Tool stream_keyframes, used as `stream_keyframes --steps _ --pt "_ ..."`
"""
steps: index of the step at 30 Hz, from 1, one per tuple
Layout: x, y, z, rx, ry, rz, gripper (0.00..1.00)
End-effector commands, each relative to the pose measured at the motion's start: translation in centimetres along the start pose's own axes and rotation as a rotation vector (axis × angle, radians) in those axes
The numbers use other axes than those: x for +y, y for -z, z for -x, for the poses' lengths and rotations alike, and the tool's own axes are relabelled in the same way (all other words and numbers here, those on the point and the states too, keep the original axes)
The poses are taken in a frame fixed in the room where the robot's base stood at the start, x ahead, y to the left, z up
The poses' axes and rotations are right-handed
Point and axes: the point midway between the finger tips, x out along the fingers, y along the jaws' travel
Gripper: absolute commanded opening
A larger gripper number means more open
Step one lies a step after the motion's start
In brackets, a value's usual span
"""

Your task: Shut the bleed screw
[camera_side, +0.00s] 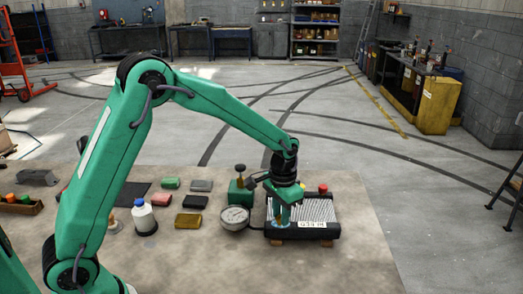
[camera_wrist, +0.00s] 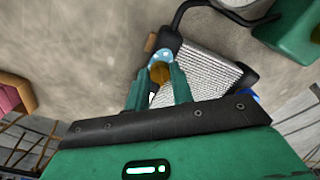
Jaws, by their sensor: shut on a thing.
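My gripper (camera_side: 282,222) reaches down to the near left part of a finned radiator (camera_side: 318,212) with black end tanks. In the wrist view, my green fingers (camera_wrist: 159,90) are shut on the brass bleed screw (camera_wrist: 159,73), at the edge of the radiator (camera_wrist: 205,75). A light blue part shows just beyond the screw. In the side view my fingers mostly hide the screw. Whether the screw is fully seated cannot be told.
The bench (camera_side: 360,240) is bare at right.

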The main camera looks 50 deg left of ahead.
Motion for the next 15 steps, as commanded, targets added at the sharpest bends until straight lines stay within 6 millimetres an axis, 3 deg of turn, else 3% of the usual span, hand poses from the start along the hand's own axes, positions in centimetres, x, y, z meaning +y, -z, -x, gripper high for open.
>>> stream_keyframes --steps 15 --pt "-0.01 0.01 0.06 0.001 0.000 -0.461 0.01"
